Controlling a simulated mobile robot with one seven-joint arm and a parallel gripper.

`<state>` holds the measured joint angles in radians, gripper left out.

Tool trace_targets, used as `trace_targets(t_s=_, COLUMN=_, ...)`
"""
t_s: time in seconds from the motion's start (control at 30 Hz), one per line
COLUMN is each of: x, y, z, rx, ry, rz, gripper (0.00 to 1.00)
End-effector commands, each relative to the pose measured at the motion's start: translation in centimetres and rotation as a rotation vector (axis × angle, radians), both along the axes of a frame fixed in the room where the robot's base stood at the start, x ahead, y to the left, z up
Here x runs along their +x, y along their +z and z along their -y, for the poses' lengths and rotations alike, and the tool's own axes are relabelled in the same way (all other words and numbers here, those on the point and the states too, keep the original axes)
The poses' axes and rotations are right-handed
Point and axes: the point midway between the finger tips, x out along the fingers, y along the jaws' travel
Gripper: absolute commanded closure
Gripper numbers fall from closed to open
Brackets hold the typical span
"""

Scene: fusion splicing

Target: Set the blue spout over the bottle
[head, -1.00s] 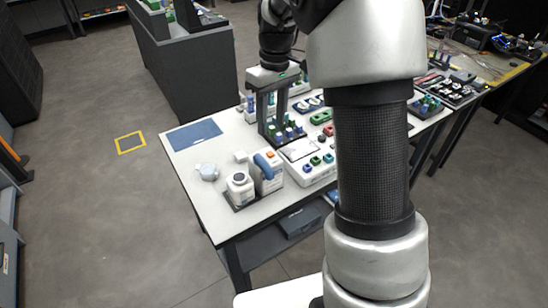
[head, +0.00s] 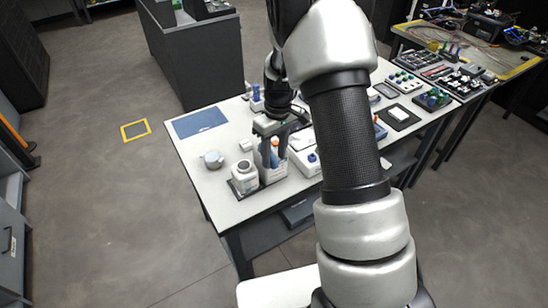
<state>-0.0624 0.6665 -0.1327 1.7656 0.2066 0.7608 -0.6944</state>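The blue spout (head: 275,154) shows as a small blue piece at the white box-like container near the front of the table. The fingers look spread about as wide as before; contact with the spout cannot be made out. A white bottle (head: 244,180) with a dark round mouth stands upright just left of the container. The spout is apart from the bottle. My gripper hides part of the spout and container.
A round pale object (head: 213,159) and a small white block (head: 246,145) lie to the left. A blue mat (head: 199,123) is farther back. My arm covers the table's middle; equipment fills the right side.

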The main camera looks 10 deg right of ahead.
Motion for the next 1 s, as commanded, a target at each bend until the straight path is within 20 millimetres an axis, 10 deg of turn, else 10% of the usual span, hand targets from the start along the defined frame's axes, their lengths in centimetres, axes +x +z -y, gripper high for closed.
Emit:
trace_targets(t_s=0.47, x=-0.06, y=-1.51, z=-0.07, rx=-0.001, ry=0.001, rz=0.001, gripper=0.61)
trace_targets(t_s=0.7, x=-0.05, y=-1.49, z=-0.08, rx=-0.001, ry=0.000, rz=0.000, gripper=1.00)
trace_targets(t_s=1.0, x=-0.08, y=-1.48, z=-0.20, rx=0.000, ry=-0.012, rz=0.001, gripper=1.00)
